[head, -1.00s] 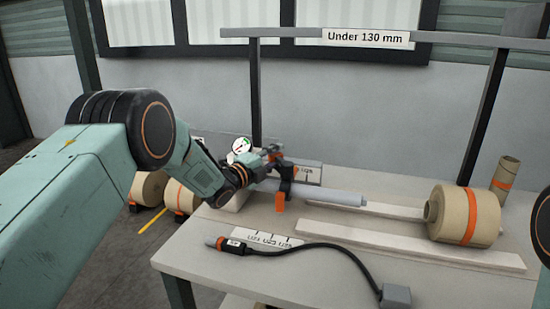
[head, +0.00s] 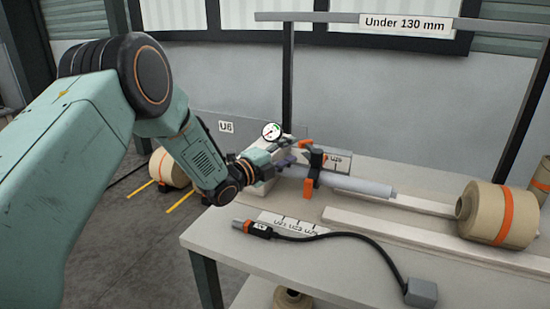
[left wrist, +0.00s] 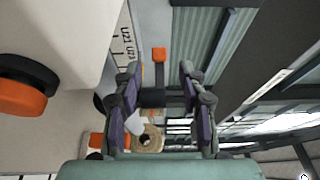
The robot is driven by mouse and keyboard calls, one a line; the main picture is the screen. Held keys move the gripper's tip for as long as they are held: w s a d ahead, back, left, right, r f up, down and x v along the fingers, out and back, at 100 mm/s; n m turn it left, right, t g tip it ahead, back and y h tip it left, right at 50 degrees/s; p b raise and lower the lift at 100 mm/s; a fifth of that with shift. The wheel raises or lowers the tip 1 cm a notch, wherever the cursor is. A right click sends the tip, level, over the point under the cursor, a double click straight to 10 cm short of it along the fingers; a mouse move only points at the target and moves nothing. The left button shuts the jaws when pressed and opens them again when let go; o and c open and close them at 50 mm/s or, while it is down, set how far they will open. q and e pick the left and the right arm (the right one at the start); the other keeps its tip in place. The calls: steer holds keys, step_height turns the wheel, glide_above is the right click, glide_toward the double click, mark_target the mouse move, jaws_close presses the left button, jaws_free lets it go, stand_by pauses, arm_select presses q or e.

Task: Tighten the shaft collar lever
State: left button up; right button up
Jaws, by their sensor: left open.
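The grey shaft (head: 350,184) lies level above the bench and points right. A black collar (head: 316,160) sits around it near its left end, with an orange-ended lever (head: 308,188) hanging down in front. My left gripper (head: 288,162) is open, just left of the collar. In the left wrist view my two purple-padded fingers (left wrist: 160,85) stand apart. A black bar with an orange end (left wrist: 158,55) shows between and beyond them; I cannot tell whether they touch it. My right gripper is out of view.
The bench (head: 225,238) carries a black cable with an orange-banded plug (head: 258,229), a grey block (head: 421,292), pale rails (head: 400,232) and a kraft roll (head: 498,214). A dial gauge (head: 271,131) stands behind my gripper. A frame labelled "Under 130 mm" (head: 405,24) spans the back.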

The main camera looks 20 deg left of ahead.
arm_select(q)
steer(key=v, duration=0.4)
steer(key=shift+s+a, duration=0.1)
steer(key=shift+s, duration=0.25)
steer(key=shift+c, duration=0.6)
